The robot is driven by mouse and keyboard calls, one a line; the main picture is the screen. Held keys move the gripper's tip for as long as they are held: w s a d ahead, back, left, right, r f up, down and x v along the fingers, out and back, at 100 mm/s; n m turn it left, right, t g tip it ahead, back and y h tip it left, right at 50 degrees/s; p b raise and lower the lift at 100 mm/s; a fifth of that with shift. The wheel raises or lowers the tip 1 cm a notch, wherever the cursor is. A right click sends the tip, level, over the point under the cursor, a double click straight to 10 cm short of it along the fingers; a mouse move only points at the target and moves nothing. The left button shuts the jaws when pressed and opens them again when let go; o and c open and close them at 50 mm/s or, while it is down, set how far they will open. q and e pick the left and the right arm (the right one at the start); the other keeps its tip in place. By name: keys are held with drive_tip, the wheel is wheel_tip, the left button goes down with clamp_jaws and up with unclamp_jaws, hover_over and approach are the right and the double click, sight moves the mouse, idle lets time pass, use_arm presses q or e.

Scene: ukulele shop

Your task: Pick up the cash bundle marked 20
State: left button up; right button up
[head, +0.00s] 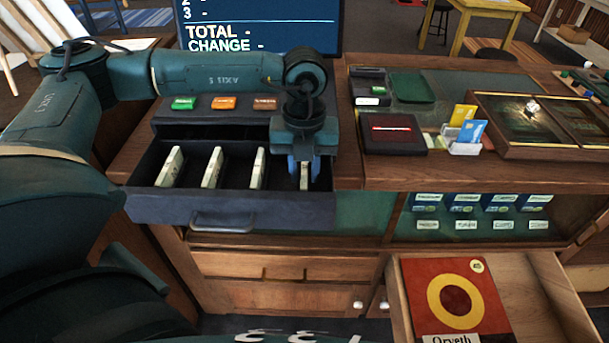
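An open dark cash drawer (230,212) holds several pale cash bundles standing on edge in a row: one at the far left (170,167), one left of the middle (212,168), one right of the middle (257,168) and one at the far right (304,176). Their markings are too small to read, so I cannot tell which is marked 20. My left gripper (304,178) points down into the drawer's right end. Its blue fingers stand on either side of the far right bundle, apparently with a small gap. My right gripper is out of view.
A register screen (262,25) stands behind the drawer. Green, orange and brown buttons (223,103) sit above it. A card reader (391,132) and a card holder (465,148) are on the counter at right. Below, an open wooden drawer (545,290) holds a red record sleeve (487,310).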

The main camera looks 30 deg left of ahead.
use_arm(q)
clamp_jaws()
drive_tip(key=shift+r, duration=0.1)
